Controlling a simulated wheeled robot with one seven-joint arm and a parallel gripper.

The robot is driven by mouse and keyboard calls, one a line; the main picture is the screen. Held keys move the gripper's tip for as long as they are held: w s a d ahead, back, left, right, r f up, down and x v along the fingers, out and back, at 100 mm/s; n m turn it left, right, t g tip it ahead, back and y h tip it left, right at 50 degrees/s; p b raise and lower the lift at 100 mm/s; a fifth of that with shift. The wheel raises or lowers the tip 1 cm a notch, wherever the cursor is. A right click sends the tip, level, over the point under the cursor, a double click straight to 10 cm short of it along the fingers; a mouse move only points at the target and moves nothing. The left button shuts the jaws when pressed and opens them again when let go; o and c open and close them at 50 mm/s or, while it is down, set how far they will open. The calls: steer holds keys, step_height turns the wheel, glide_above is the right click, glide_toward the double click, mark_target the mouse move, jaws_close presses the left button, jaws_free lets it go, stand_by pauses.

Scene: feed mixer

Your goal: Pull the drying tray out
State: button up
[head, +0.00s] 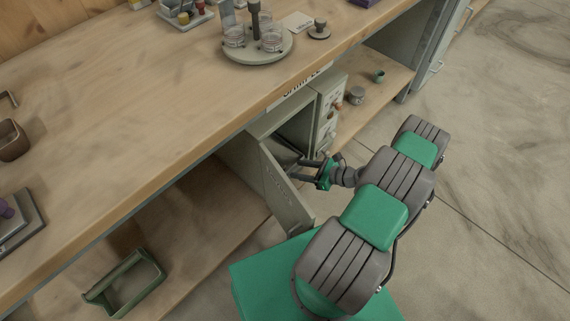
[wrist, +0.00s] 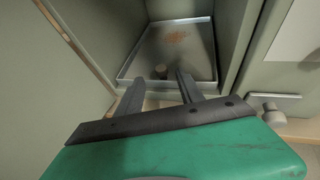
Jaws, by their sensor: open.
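The drying tray (wrist: 178,48) is a shallow grey metal tray with a raised rim, lying inside a small cabinet. I cannot tell whether the fingers touch the rim. In the head view my gripper (head: 305,170) is at the mouth of the cabinet (head: 328,110) under the bench, and the tray is mostly hidden there.
The cabinet door (head: 283,190) stands open to the left of my gripper. A panel with knobs (head: 330,110) is at the right. The wooden bench top (head: 130,110) overhangs the cabinet and holds a round stand with jars (head: 258,48). A green open carrier (head: 125,283) sits on the lower shelf.

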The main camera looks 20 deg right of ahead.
mark_target(283, 167)
steer(key=b+x, duration=0.1)
steer(key=x, duration=0.5)
steer(key=shift+f, duration=0.1)
steer(key=shift+c, duration=0.3)
jaws_close()
stand_by(0.9)
